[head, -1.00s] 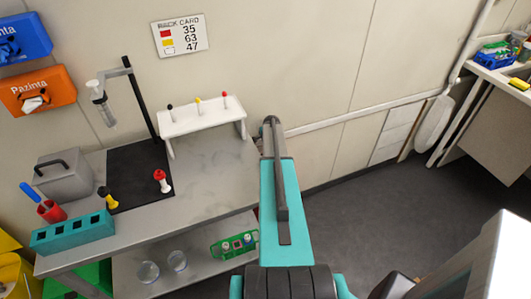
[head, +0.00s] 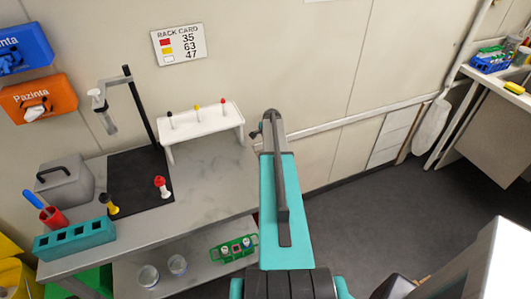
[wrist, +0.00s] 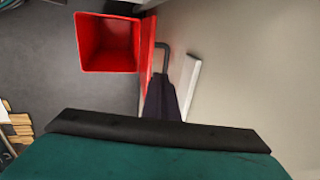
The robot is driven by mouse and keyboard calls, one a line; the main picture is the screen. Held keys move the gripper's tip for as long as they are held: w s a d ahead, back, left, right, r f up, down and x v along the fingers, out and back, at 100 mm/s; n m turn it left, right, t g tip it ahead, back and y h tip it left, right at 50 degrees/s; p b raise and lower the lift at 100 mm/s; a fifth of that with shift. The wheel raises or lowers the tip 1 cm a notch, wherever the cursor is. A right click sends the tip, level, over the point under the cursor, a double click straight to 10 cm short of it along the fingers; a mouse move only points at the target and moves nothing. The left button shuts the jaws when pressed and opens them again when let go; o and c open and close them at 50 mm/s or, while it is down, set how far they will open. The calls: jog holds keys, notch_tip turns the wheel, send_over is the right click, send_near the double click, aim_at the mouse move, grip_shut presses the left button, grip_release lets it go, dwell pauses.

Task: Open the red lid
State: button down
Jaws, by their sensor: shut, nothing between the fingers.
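In the wrist view a red box (wrist: 107,44) with an open square mouth is at the upper left, and its inside looks empty. A red panel, which looks like the red lid (wrist: 148,50), stands nearly edge-on along the box's right side. A grey hooked handle (wrist: 164,48) sticks out to the right of this panel. My gripper (wrist: 162,82) is shut and empty, its dark fingers pointing up the picture just below the handle. I cannot tell whether they touch the panel or handle. The box and lid do not show in the head view, where my arm hides its own end.
In the head view a bench (head: 205,195) at left holds a white rack (head: 202,128), a teal block (head: 75,238) and a grey case (head: 65,184). A pale wall is close on the right in the wrist view.

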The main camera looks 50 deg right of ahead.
jog(key=shift+v, duration=1.15)
